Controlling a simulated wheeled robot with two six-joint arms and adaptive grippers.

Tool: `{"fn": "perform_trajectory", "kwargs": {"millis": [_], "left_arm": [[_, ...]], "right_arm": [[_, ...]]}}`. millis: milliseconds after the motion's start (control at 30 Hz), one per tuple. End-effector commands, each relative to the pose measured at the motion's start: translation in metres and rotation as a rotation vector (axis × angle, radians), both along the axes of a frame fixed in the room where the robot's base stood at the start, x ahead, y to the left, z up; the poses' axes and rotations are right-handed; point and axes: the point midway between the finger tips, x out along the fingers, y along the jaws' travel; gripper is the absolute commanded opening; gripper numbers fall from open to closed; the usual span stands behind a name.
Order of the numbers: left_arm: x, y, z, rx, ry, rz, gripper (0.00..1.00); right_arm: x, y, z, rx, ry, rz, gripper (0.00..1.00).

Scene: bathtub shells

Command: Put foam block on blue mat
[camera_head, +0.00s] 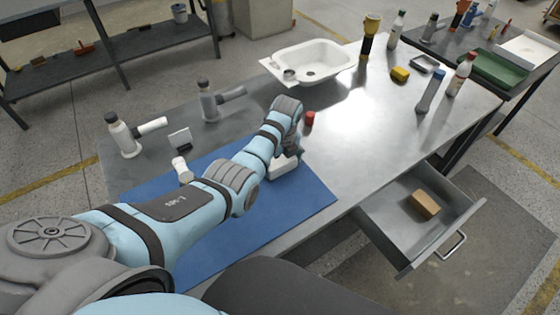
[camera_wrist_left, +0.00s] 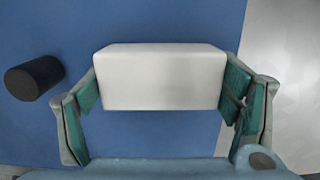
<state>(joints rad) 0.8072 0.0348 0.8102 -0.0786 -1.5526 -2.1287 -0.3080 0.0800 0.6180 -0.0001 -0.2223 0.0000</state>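The foam block, a white rectangular block (camera_head: 283,167), is over the blue mat (camera_head: 305,195), near its right part in the head view. In the left wrist view the block (camera_wrist_left: 160,80) sits between the two green finger pads of my left gripper (camera_wrist_left: 162,90), with a pad against each end. The mat (camera_wrist_left: 150,20) shows behind and in front of it. Whether the block rests on the mat or hangs just above it is hard to tell. In the head view my left gripper (camera_head: 291,153) is partly hidden by its own wrist. My right gripper is not in view.
A dark cylinder (camera_wrist_left: 34,78) lies beside the block in the wrist view. A red object (camera_head: 310,118) stands near the mat's far edge. An open drawer (camera_head: 390,225) holds a tan block (camera_head: 425,205). A white basin (camera_head: 318,62) and several bottles stand farther back.

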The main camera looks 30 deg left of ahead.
Motion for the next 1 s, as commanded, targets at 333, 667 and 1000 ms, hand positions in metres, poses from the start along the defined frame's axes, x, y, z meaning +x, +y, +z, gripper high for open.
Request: {"fn": "perform_trajectory", "kwargs": {"millis": [333, 667, 1000], "left_arm": [[0.000, 0.000, 0.001, 0.000, 0.000, 0.000, 1.00], [-0.001, -0.004, 0.044, 0.000, -0.004, 0.000, 1.00], [-0.007, -0.012, 0.122, 0.000, -0.001, -0.001, 1.00]], "right_arm": [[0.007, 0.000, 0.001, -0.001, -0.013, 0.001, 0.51], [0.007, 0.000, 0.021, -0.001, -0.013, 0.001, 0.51], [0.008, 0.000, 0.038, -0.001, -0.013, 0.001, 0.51]]}}
